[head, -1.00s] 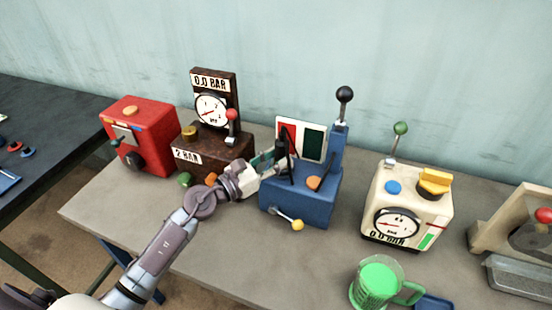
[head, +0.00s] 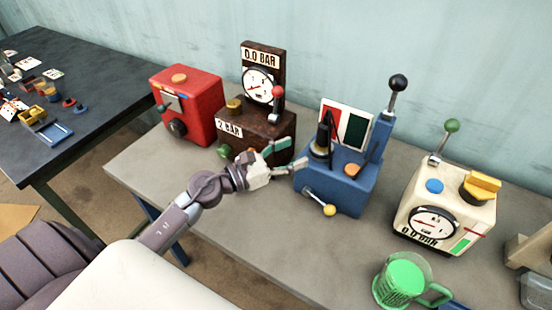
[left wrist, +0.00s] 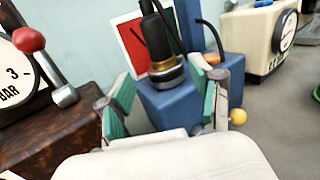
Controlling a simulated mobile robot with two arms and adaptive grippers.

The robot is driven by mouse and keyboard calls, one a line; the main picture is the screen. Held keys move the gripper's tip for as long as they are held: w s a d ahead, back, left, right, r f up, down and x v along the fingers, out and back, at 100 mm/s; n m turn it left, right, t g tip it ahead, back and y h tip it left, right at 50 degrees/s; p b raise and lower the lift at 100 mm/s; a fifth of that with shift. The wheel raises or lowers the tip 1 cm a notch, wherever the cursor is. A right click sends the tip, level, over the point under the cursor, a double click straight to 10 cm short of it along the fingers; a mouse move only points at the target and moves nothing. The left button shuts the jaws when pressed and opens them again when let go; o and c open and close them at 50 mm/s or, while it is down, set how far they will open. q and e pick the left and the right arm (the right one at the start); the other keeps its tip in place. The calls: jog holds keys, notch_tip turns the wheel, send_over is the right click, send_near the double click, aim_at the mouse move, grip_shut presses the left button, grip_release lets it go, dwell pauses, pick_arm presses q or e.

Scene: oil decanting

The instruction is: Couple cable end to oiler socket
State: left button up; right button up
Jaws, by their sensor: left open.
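The blue oiler (head: 345,190) stands on the grey table; it also shows in the left wrist view (left wrist: 170,108). The black cable end (head: 321,138) stands nearly upright on top of it. In the left wrist view the cable end (left wrist: 157,38) sits over a brass-coloured ring (left wrist: 166,74) on the oiler's top; how deep it sits is hidden. A thin black cable arches at the oiler's right side. My left gripper (head: 291,155) is open and empty, just left of the cable end and apart from it. Its green-padded fingers point toward the oiler. My right gripper is out of view.
A brown gauge unit (head: 265,128) and a red box (head: 190,105) stand left of the oiler. A cream gauge unit (head: 445,205) and a green mug (head: 403,280) are to the right. A yellow-knobbed lever (head: 328,209) sticks out at the oiler's front. The front table area is bare.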

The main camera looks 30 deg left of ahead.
pick_arm(q)
jog(key=shift+v, duration=2.35)
